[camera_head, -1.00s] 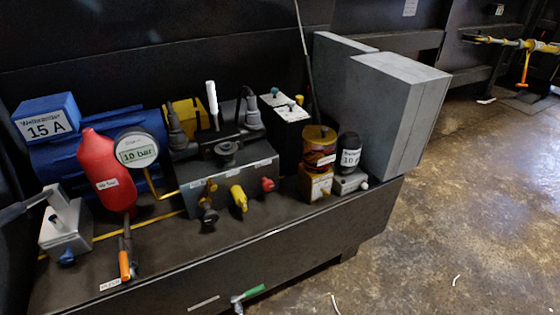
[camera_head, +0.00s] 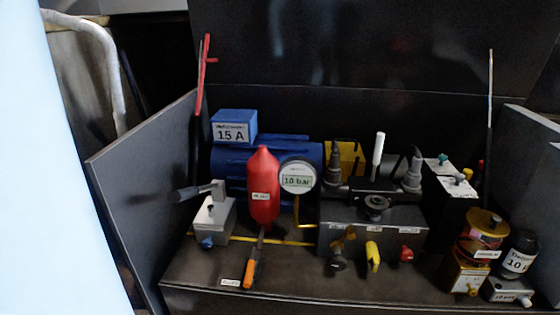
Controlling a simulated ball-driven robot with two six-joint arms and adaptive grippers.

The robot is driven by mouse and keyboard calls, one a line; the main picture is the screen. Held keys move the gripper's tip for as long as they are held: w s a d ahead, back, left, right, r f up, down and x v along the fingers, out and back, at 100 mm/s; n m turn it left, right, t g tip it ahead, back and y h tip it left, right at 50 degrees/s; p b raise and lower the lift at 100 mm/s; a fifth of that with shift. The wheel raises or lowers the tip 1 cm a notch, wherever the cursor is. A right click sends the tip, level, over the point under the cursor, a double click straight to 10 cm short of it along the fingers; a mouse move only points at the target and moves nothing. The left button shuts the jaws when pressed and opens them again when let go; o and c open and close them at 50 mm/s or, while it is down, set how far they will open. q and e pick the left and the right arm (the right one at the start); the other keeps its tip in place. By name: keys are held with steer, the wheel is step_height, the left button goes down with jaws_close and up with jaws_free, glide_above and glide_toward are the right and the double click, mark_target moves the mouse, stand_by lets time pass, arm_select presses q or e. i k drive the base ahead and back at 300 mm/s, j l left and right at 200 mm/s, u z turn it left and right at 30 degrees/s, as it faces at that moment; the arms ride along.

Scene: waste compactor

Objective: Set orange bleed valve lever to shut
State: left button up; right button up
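The orange bleed valve lever (camera_head: 250,272) is at the front left of the hydraulic bench in the head view. It hangs below the red accumulator (camera_head: 264,190), its orange grip angled down and slightly left toward the bench's front edge. A small white label (camera_head: 231,282) lies just left of its tip. The pressure gauge (camera_head: 297,181) beside the accumulator reads 10 bar. Neither of my grippers shows in this view.
A grey hand pump (camera_head: 213,217) stands left of the lever. A black valve block (camera_head: 372,230) with yellow and red knobs stands to its right. A grey side panel (camera_head: 140,190) bounds the bench at left. A pale blue surface (camera_head: 60,170) fills the left edge.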

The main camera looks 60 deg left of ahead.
mark_target(251, 264)
steer(key=u, duration=2)
